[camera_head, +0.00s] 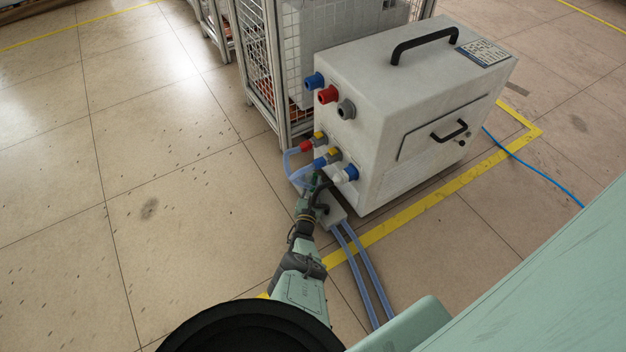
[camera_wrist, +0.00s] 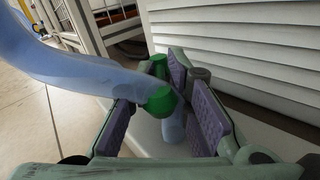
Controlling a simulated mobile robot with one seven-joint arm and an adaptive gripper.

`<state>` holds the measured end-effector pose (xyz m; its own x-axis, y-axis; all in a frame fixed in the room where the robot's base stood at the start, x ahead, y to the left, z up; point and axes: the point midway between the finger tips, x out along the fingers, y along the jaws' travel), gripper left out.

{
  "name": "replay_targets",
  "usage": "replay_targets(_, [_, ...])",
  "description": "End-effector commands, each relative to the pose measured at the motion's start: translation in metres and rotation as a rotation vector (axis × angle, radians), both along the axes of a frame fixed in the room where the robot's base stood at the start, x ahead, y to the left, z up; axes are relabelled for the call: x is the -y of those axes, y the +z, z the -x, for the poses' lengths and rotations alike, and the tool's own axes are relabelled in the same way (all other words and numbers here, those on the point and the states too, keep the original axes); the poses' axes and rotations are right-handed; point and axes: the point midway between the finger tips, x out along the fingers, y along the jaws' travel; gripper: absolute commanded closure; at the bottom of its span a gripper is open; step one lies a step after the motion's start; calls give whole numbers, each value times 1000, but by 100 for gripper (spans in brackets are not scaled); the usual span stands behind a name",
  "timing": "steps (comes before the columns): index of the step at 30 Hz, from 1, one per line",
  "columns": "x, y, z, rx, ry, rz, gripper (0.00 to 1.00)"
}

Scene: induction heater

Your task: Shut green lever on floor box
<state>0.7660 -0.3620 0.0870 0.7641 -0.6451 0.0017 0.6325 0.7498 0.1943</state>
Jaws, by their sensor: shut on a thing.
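The floor box (camera_head: 336,210) is a low grey box beside the large grey machine, with pale blue hoses running to it. My gripper (camera_head: 316,180) reaches down over it. In the wrist view, the green lever (camera_wrist: 160,101) shows between the purple-padded fingers of my gripper (camera_wrist: 163,112), and I am shut on it. A second green piece (camera_wrist: 157,66) shows just behind. A thick translucent blue hose crosses the left of the wrist view. In the head view my gripper and arm hide the green lever.
The grey machine (camera_head: 410,110) with black handles and coloured connectors stands close to the right. A wire cage (camera_head: 262,60) stands behind it. Two blue hoses (camera_head: 362,275) run along the floor at the front. The tiled floor at left is clear.

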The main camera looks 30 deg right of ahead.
Motion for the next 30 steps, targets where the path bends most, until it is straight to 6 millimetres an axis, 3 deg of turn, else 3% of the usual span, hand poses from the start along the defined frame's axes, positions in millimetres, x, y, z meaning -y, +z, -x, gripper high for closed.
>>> replay_targets(29, [-4, 0, -2, 1, 95, -3, 100])
replay_targets(30, [-4, 0, -2, 1, 95, -3, 81])
